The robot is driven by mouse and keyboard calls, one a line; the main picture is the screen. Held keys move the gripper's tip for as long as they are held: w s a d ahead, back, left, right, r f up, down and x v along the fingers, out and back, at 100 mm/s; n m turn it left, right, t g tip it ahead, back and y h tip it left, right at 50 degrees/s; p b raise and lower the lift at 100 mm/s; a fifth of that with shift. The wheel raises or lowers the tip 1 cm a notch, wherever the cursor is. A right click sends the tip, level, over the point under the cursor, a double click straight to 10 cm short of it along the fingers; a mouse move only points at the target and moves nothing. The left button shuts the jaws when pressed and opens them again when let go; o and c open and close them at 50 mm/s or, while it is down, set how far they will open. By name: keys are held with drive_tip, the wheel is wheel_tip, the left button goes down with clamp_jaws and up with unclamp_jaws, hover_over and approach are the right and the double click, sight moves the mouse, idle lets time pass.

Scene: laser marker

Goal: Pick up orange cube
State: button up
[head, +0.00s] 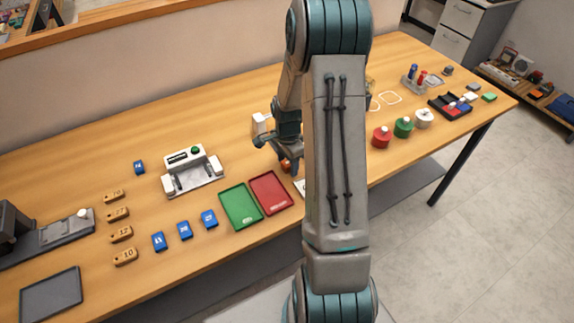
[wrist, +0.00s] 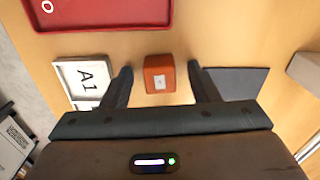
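The orange cube (wrist: 160,79) sits on the wooden table and shows a small pale label in the wrist view. My gripper (wrist: 161,76) is open, with one dark finger on each side of the cube. Small gaps show between the fingers and the cube, so it is not held. In the head view the cube (head: 287,165) is a small orange patch below my gripper (head: 290,168), mostly hidden by my fingers and arm.
A red tray (head: 269,193) and a green tray (head: 240,206) lie left of my arm. A white A1 frame (wrist: 84,80) lies left of the cube in the wrist view, a dark flat pad (wrist: 238,82) right of it. Red, green and white round pieces (head: 403,127) stand farther right.

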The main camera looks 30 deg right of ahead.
drive_tip(key=c, duration=1)
drive_tip(key=shift+r, duration=0.15)
